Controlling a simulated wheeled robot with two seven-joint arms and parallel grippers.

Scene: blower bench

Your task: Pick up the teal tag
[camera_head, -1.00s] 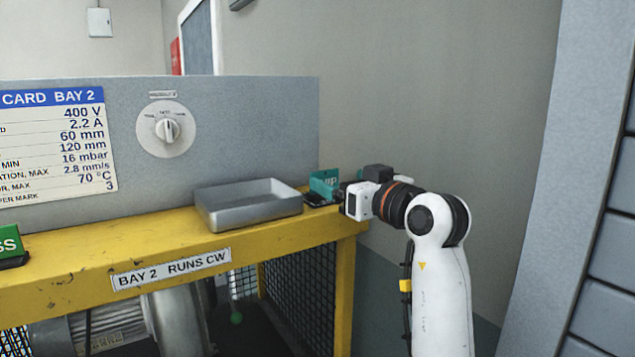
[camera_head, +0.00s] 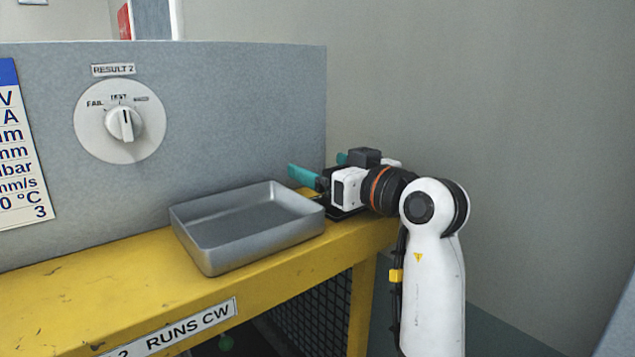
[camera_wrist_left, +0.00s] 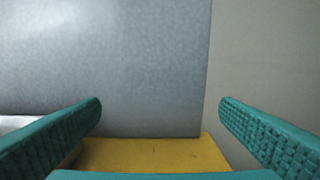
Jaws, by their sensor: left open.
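My left gripper (camera_head: 317,168) is at the right end of the yellow bench, and its two teal fingers are spread apart. In the left wrist view the ridged fingers (camera_wrist_left: 160,130) stand at either side with a wide gap. A flat teal edge (camera_wrist_left: 165,175) crosses the bottom of that view between them; it looks like the top of the teal tag, but only this strip shows. In the head view the tag is not clearly visible; the gripper and wrist cover that spot. Nothing is seen gripped.
A grey metal tray (camera_head: 245,250) sits on the yellow bench (camera_head: 70,300), just left of the gripper. A grey panel (camera_head: 240,110) with a white dial (camera_head: 120,122) rises behind. A black base (camera_head: 338,212) shows partly below the gripper. A pale wall is at the right.

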